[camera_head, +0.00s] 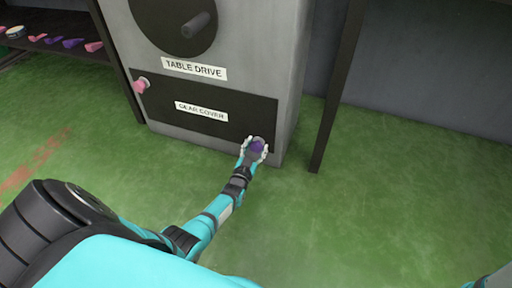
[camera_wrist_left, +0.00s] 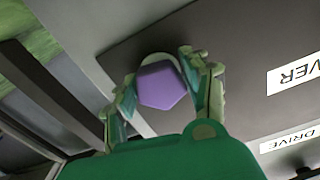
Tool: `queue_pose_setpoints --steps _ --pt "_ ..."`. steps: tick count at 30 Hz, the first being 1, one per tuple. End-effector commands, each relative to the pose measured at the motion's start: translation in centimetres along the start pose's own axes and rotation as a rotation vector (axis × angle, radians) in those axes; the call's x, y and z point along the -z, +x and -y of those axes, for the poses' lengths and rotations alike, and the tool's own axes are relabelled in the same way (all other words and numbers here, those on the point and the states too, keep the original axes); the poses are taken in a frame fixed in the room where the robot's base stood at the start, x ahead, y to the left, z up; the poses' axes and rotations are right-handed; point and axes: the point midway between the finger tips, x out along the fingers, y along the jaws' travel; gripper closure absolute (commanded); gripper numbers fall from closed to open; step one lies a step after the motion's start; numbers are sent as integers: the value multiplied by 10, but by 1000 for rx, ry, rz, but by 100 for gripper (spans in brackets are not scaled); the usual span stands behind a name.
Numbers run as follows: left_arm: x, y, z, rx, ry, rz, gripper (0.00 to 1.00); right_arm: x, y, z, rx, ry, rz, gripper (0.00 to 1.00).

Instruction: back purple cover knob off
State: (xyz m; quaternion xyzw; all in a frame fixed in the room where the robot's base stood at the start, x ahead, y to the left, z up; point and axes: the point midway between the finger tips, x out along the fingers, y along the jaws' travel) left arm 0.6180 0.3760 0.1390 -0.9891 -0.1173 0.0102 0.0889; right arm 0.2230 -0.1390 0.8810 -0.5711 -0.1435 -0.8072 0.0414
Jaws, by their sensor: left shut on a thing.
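The purple knob (camera_head: 257,146) is at the lower right corner of the dark gear cover plate (camera_head: 179,112), on the grey cabinet. My left gripper (camera_head: 254,148) is shut on it, with fingers on either side. In the left wrist view the purple knob (camera_wrist_left: 161,86) shows a flat, many-sided face between the fingers of my left gripper (camera_wrist_left: 164,84). A pale round part shows behind the knob against the plate. I cannot tell whether the knob still touches the plate. My right gripper is not in view.
A pink knob (camera_head: 140,85) is at the plate's upper left. A dark wheel with a handle (camera_head: 195,25) is above the "TABLE DRIVE" label. A dark post (camera_head: 337,90) stands right of the cabinet. A shelf (camera_head: 66,46) with small parts is at far left. Green floor is clear at right.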

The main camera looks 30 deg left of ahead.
Motion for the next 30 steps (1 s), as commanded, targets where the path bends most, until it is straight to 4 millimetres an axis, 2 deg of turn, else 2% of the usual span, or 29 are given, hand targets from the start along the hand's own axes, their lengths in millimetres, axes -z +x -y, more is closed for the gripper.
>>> queue_pose_setpoints --steps 9,10,14,24,30 --pt "-1 0 1 1 0 3 85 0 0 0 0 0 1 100" --pt "-1 0 1 1 0 3 49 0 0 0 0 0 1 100" --pt "-1 0 1 1 0 2 34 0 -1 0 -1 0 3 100" --pt "0 0 0 0 27 1 34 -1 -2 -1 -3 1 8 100" --pt "0 0 0 0 229 0 34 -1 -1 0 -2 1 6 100"
